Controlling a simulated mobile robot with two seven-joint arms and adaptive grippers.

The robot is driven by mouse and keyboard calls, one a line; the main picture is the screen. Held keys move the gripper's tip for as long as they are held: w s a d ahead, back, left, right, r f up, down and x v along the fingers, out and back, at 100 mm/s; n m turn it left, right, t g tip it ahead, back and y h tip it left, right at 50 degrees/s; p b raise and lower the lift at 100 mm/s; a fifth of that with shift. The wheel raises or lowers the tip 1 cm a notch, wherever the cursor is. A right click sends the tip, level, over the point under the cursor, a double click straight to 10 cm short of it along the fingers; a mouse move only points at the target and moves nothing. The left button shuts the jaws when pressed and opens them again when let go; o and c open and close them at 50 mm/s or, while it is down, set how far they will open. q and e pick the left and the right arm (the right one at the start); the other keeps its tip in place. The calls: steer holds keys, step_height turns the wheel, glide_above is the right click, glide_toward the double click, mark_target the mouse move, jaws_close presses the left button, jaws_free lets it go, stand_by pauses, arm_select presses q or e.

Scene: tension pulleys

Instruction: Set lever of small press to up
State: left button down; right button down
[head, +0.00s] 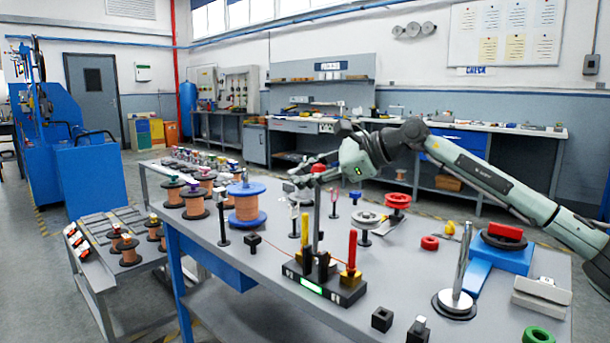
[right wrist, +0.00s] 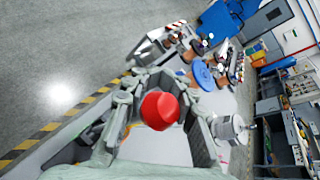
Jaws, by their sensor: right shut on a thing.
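A dark upright lever (head: 317,217) with a red knob (head: 318,168) stands on a black press base (head: 345,291) near the middle of the table; the base has a lit green panel. My right gripper (head: 311,176) is at the top of the lever, shut on the red knob. In the right wrist view the red knob (right wrist: 160,110) sits between the fingers of my right gripper (right wrist: 160,103). The fingers partly hide the top of the lever in the head view. My left gripper is in neither view.
A red handle (head: 352,250) and a yellow one stand on the base beside the lever. A copper spool (head: 247,205), a grey reel (head: 366,219) and a red reel (head: 398,202) stand behind. A metal post (head: 462,265) and a blue device (head: 500,252) are to the right.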

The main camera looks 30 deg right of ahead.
steer(key=shift+s+a+f, duration=0.15)
steer(key=shift+s+a, duration=0.05)
steer(key=shift+a, duration=0.35)
steer(key=c, duration=1.2)
jaws_free()
steer(key=shift+d, duration=0.15)
steer(key=v, duration=1.2)
